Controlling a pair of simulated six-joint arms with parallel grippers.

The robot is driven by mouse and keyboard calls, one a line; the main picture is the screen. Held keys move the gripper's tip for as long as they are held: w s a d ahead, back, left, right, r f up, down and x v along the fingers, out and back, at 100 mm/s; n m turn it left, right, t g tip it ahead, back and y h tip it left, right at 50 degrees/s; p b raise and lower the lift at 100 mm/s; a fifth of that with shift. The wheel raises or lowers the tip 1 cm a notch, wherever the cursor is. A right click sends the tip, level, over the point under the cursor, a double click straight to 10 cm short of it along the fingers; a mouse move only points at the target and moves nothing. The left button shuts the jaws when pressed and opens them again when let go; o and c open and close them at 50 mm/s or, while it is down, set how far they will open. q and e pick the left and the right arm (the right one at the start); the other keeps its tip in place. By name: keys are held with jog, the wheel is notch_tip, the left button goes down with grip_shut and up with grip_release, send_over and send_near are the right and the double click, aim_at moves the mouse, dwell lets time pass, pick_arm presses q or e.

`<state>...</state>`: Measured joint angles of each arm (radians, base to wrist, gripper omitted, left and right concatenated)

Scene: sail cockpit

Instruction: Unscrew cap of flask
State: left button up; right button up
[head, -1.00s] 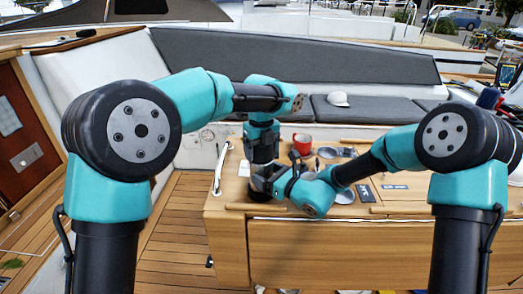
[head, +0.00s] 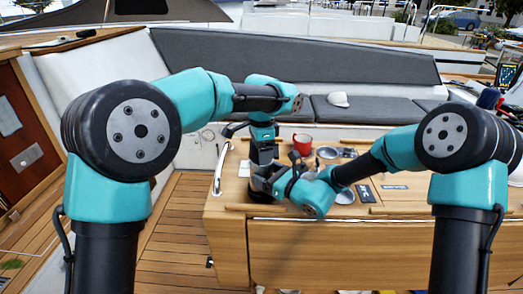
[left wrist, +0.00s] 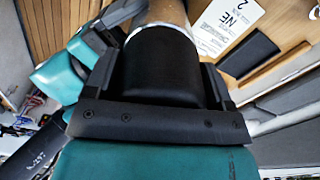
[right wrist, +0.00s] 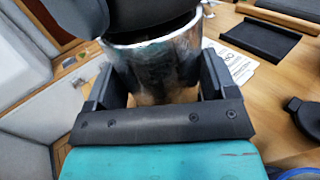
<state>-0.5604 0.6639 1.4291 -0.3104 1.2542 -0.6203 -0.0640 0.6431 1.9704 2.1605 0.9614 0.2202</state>
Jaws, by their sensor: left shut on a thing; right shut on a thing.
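The flask has a shiny metal body (right wrist: 155,68) and a black cap (left wrist: 165,62). My left gripper (left wrist: 167,80) is shut on the cap, one jaw on each side. In the head view my left gripper (head: 263,153) is above my right gripper (head: 264,181). My right gripper (right wrist: 157,85) is shut around the metal body. A dark shape over the body's top fills the upper left of the right wrist view. I cannot tell whether the cap still touches the body. The grippers hide most of the flask in the head view.
Both grippers are over the left part of the wooden cockpit table (head: 232,193). A red mug (head: 303,144) stands behind them. A dark tray (right wrist: 262,38) and a printed sheet (right wrist: 235,63) lie near the flask. A white cap (head: 339,99) rests on the seat cushion.

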pick_arm(q)
jog(key=m, duration=3.1)
jog(key=shift+r, duration=0.15)
jog(key=o, duration=1)
